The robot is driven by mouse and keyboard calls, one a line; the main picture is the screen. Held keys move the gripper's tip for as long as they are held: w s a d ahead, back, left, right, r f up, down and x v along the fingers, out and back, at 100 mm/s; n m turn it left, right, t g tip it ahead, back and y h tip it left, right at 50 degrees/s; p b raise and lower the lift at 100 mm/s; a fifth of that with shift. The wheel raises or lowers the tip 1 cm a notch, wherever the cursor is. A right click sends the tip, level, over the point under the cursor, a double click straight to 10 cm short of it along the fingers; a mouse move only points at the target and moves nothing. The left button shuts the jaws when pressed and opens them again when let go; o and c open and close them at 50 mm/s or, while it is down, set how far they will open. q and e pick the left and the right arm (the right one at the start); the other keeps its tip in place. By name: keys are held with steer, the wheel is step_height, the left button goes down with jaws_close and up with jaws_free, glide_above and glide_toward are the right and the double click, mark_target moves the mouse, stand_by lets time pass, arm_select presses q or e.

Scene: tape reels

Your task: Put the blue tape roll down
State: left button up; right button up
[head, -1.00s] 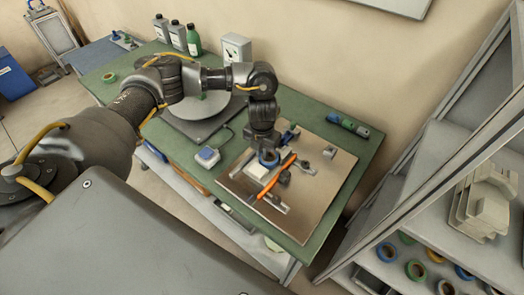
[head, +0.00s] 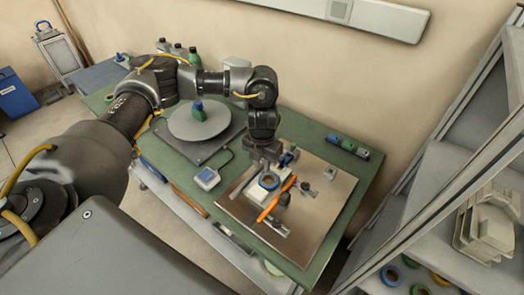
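My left gripper (head: 265,163) points down just above and behind the roll. Its fingers look spread, with the roll below them and apart from them, though they are small and dark in this view. My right gripper is not in view.
An orange tool (head: 270,208) lies beside the roll. A grey turntable (head: 199,122) carrying a blue and green item stands behind left. A small white-and-blue device (head: 207,178) sits left of the board (head: 322,215). A shelf rack (head: 440,150) stands at right.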

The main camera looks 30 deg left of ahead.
mark_target(262, 176)
arm_select(q)
step_height(262, 176, up, 7)
steer(key=shift+b, duration=0.4)
stand_by(0.6)
steer(key=shift+f, duration=0.1)
